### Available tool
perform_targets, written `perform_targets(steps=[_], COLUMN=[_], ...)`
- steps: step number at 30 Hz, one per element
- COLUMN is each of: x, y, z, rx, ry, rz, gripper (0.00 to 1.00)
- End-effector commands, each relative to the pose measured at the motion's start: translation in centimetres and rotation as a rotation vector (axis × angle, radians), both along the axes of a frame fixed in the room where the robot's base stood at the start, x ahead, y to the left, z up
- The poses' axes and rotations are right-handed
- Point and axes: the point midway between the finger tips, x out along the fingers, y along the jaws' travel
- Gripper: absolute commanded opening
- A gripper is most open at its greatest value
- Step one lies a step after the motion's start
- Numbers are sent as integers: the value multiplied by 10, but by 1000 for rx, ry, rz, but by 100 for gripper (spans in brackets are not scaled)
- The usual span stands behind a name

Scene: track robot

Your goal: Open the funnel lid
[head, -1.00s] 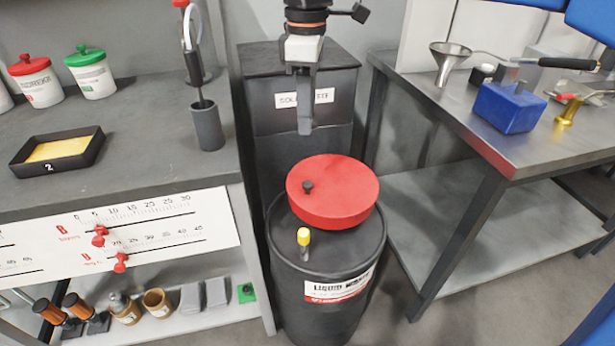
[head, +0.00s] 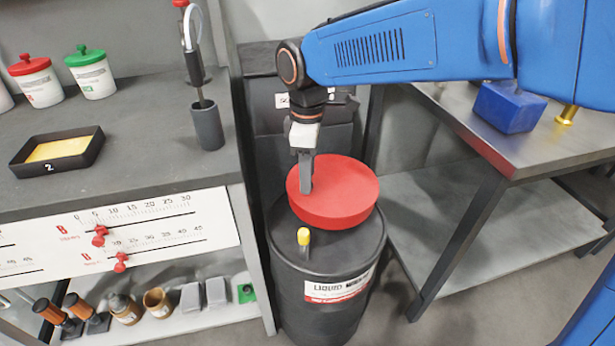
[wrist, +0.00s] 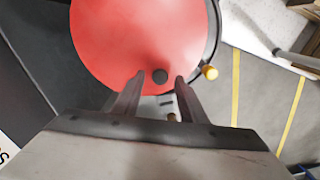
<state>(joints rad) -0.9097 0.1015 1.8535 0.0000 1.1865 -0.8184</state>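The red round funnel lid (head: 345,194) lies flat and closed on top of the black liquid waste drum (head: 325,285). In the wrist view the lid (wrist: 140,35) fills the upper middle, with its small dark knob (wrist: 160,76) near the edge. My gripper (head: 306,190) points down at the left part of the lid and hides the knob in the head view. In the wrist view my gripper (wrist: 158,76) is open, with its two fingers apart on either side of the knob. I see gaps between the fingers and the knob.
A yellow-capped fitting (head: 304,237) stands on the drum top in front of the lid. A grey bench (head: 130,130) is at left and a metal table (head: 470,125) at right. A dark bin (head: 270,120) stands behind the drum.

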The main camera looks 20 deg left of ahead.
Motion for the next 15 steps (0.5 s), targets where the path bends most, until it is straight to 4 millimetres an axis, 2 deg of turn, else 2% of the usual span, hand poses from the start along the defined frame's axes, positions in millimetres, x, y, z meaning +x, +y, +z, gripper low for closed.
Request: perform_targets(steps=[6, 14, 15], x=[0, 0, 0], y=[0, 0, 0], z=[-13, -14, -14], rx=[0, 0, 0], ry=[0, 0, 0], rz=[0, 0, 0], gripper=[38, 38, 34])
